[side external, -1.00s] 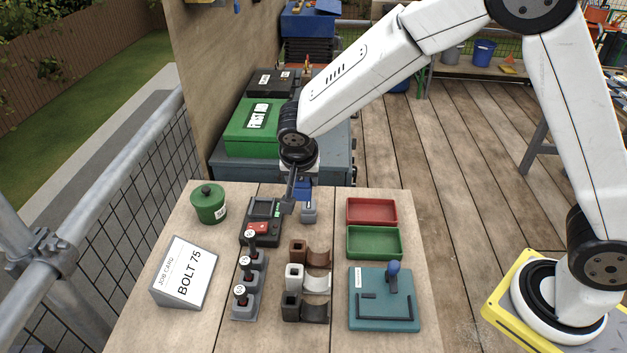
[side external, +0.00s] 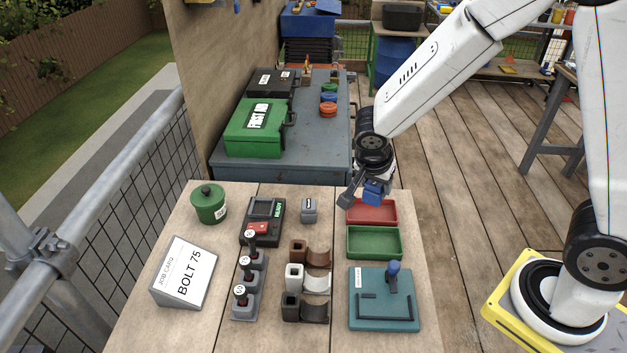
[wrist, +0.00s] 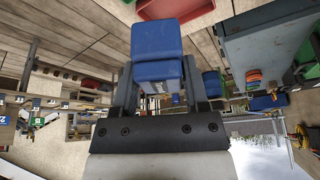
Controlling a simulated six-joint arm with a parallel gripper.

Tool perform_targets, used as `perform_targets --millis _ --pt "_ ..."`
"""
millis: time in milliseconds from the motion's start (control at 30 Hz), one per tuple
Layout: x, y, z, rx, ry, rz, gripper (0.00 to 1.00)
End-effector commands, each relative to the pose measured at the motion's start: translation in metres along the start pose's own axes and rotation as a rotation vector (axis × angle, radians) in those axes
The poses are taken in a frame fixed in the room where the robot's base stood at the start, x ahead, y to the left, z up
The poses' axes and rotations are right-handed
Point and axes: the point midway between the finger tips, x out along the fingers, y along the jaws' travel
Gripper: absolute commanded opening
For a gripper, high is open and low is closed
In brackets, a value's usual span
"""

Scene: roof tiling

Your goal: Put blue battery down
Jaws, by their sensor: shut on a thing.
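The blue battery (side external: 375,191) is held in my gripper (side external: 363,197), above the back edge of the red tray (side external: 373,212) in the side view. In the wrist view the blue battery (wrist: 156,55) sits between the two fingers of my gripper (wrist: 157,82), with part of the red tray (wrist: 172,8) beyond it. The red tray looks empty where it shows. The green tray (side external: 374,243) in front of it is empty.
A small grey block (side external: 309,210) and a dark tester (side external: 262,218) stand left of the trays. Brown, white and black elbow pieces (side external: 308,279), a teal jig (side external: 384,312), a green pot (side external: 208,204) and a job card reading BOLT 75 (side external: 187,274) are also on the bench.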

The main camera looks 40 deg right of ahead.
Motion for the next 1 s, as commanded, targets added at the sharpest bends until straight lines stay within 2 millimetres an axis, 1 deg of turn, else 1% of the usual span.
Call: perform_targets --millis 33,200,300,400,533,700,867,1000 --pt "0.003 0.016 -0.005 0.044 0.0 0.019 0.0" --pt "0.011 0.059 -0.014 0.177 0.003 0.071 0.0" --pt "0.014 0.078 -0.017 0.232 0.005 0.094 0.0" --pt "0.015 0.091 -0.018 0.269 0.006 0.109 0.0" --pt "0.016 0.098 -0.018 0.29 0.007 0.116 0.0" --pt "0.017 0.098 -0.018 0.293 0.007 0.117 0.0" --pt "0.02 0.092 -0.02 0.292 0.007 0.118 0.0" --pt "0.028 0.081 -0.023 0.291 0.007 0.118 0.0"
